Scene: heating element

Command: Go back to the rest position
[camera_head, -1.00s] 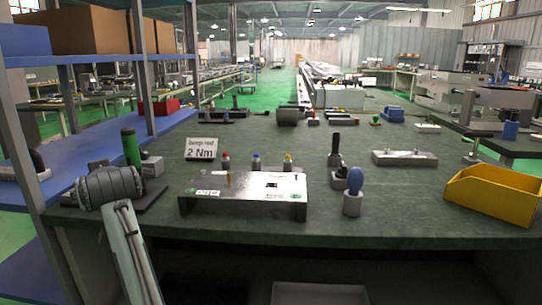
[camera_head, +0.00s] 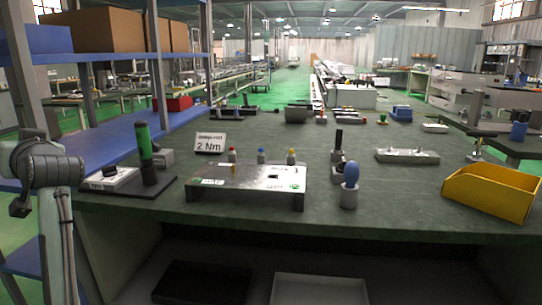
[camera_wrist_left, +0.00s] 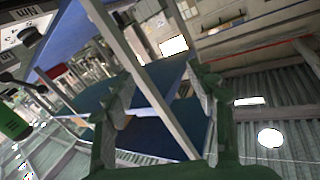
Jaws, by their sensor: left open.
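My left arm stands at the far left of the head view, its dark wrist joint beside the table's left edge and clear of the things on the table. In the left wrist view my left gripper (camera_wrist_left: 160,80) is open, its two green-tinted fingers wide apart with nothing between them. The metal heating plate (camera_head: 250,180) lies on the dark green workbench (camera_head: 390,205), right of the arm. A green-handled tool (camera_head: 144,145) stands upright on a black base left of the plate. My right gripper is in neither view.
A blue shelf rack (camera_head: 112,157) with cardboard boxes (camera_head: 110,32) stands close behind and beside the left arm.

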